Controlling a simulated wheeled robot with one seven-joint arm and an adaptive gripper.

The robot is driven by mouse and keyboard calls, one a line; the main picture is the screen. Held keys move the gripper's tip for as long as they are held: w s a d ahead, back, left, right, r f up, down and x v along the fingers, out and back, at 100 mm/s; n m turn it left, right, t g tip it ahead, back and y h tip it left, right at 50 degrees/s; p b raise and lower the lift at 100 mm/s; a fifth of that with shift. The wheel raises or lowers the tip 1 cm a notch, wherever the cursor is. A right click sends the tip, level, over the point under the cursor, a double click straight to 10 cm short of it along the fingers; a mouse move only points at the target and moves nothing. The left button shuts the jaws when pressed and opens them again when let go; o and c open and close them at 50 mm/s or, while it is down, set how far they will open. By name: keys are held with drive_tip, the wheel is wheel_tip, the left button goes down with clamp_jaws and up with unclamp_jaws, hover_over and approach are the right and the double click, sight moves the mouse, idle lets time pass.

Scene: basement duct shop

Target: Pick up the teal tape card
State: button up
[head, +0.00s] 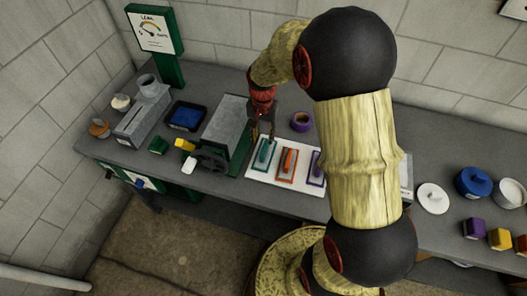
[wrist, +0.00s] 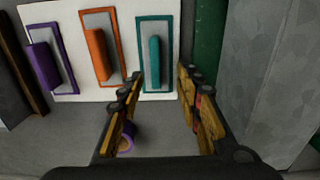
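The teal tape card (head: 264,154) has a teal border and a raised teal block on a grey middle. It lies on a white board (head: 310,186), leftmost of three cards in the head view. In the wrist view the teal card (wrist: 155,62) is the rightmost of the three. My gripper (head: 261,134) is over the board's back edge by the teal card. In the wrist view my gripper (wrist: 160,80) is open and empty, with one fingertip to each side of the teal block. I cannot tell the height of the tips above it.
An orange card (head: 287,165) and a purple card (head: 317,168) lie beside it. A purple roll (head: 301,121) stands behind the board. A grey and green machine with a dark handwheel (head: 210,159) stands close on the left. Bare bench (head: 260,204) shows in front.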

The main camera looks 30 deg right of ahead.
sight(264, 148)
drive_tip(key=shift+f, duration=0.7)
drive_tip(key=f, duration=0.2)
drive_tip(key=f+b, duration=0.1)
drive_tip(key=f, duration=0.3)
drive_tip(key=shift+s+d+f, duration=0.25)
drive_tip(key=shift+f, duration=0.05)
drive_tip(key=shift+c, duration=1.2)
clamp_jaws()
